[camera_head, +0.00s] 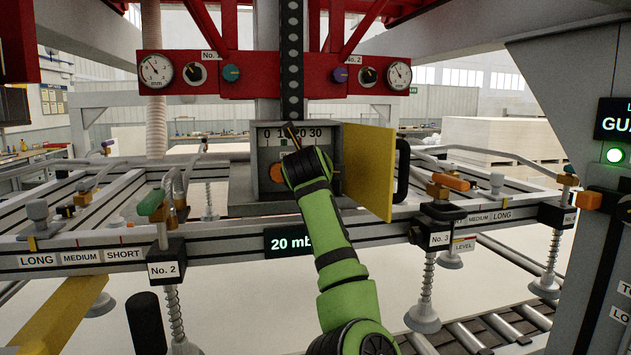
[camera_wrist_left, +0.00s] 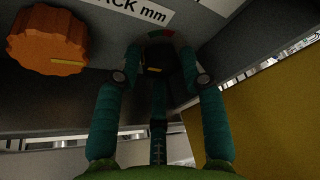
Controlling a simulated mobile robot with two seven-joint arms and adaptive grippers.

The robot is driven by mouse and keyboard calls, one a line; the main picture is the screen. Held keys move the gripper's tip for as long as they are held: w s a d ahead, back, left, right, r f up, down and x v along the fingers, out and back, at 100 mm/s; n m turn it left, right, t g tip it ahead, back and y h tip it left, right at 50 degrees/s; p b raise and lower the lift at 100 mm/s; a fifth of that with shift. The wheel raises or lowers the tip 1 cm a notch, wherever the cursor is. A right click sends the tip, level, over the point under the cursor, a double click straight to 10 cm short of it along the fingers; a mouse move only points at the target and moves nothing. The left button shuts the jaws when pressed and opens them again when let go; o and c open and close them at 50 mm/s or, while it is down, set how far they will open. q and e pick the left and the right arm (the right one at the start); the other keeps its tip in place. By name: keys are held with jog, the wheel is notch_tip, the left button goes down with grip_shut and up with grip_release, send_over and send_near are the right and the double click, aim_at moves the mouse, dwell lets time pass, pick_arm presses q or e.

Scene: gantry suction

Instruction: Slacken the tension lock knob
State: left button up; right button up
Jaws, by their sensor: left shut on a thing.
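The grey gauge box (camera_head: 268,151) hangs at the middle of the gantry, with a scale of 0 to 30 on its face. My left gripper (camera_wrist_left: 158,64) has its teal fingers on either side of a small dark knob (camera_wrist_left: 153,69) with a pale mark; a red and green arc shows behind it. In the head view my green wrist (camera_head: 305,166) covers that knob and the fingers. I cannot read a name for the knob. An orange ridged knob (camera_wrist_left: 48,40) with a yellow mark sits left of the gripper, apart from it. My right gripper is not in view.
A yellow door (camera_head: 369,170) with a black handle (camera_head: 402,170) stands open on the right of the box, close to my wrist. A rail with labels (camera_head: 105,255) crosses below. A display (camera_head: 290,240) reading 20 is partly hidden by my arm. Suction cups (camera_head: 423,317) hang below the rail.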

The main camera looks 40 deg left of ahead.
pick_arm(q)
jog(key=n+b, duration=0.1)
jog(key=f+t+b, duration=0.1)
jog(key=b, duration=0.1)
jog(key=shift+w+d+n, duration=0.1)
jog(key=shift+d+n, duration=0.1)
jog(key=shift+n, duration=0.2)
jog(key=shift+r+n+b, duration=0.25)
jog(key=shift+n+b, duration=0.05)
jog(key=shift+b, duration=0.2)
jog(key=shift+r, duration=0.1)
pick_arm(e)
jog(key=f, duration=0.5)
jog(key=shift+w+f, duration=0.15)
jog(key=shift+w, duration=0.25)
pick_arm(q)
jog(key=o, duration=0.9)
jog(key=shift+o, duration=1)
jog(key=shift+w+d, duration=0.1)
jog(key=shift+d, duration=0.1)
